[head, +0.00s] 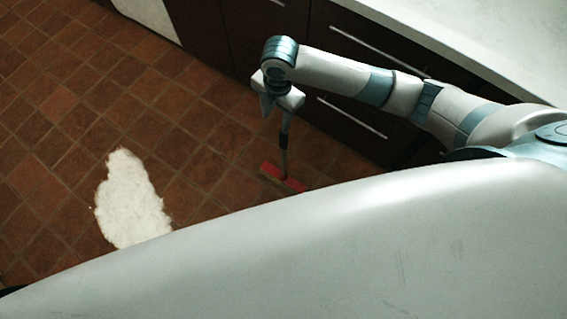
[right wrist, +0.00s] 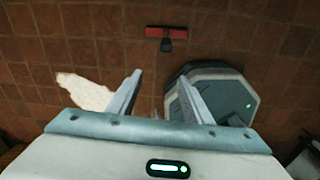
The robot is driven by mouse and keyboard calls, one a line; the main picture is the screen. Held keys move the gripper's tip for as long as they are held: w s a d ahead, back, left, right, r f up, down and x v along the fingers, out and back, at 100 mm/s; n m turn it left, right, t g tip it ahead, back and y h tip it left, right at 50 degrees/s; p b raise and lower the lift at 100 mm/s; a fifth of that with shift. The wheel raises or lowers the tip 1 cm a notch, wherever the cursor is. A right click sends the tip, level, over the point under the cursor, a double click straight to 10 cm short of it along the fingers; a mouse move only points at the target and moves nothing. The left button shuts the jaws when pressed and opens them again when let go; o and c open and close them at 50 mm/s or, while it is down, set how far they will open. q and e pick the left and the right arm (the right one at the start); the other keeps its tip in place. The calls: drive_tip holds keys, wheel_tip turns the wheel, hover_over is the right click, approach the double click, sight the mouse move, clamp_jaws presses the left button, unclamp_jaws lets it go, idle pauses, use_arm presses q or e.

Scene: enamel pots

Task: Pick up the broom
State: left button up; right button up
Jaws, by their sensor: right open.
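The broom has a red head (head: 283,178) resting on the tiled floor near the dark cabinets. Its dark handle rises from the head to just below my right gripper (head: 275,110) in the head view. The right wrist view shows the red broom head (right wrist: 167,32) with a dark stub of handle, beyond the fingers of my right gripper (right wrist: 158,88). The fingers are spread open. Whether the handle's upper end lies between them or just behind them I cannot tell. My left gripper is in neither view.
A white patch (head: 132,200) lies on the brown tiles to the left of the broom. Dark cabinets (head: 345,115) with metal handles and a pale countertop (head: 440,40) run along the upper right, close to my right arm. The floor at left is otherwise clear.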

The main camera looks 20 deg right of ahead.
sight(281, 133)
drive_tip(key=shift+w+d+r+n+h, duration=0.15)
drive_tip(key=shift+w+d+n, duration=0.15)
drive_tip(key=shift+d, duration=0.2)
drive_tip(key=shift+w+d+r+n+h, duration=0.1)
drive_tip(key=shift+w+d+n+h, duration=0.1)
drive_tip(key=shift+w+d, duration=0.25)
wheel_tip(281, 133, down, 12)
drive_tip(key=shift+f, duration=0.1)
idle(0.3)
drive_tip(key=shift+d+f+p, duration=0.15)
drive_tip(key=shift+d+f, duration=0.05)
drive_tip(key=shift+f, duration=1.1)
drive_tip(key=shift+d+f+p, duration=0.15)
drive_tip(key=shift+d+f, duration=0.05)
drive_tip(key=shift+f, duration=1.1)
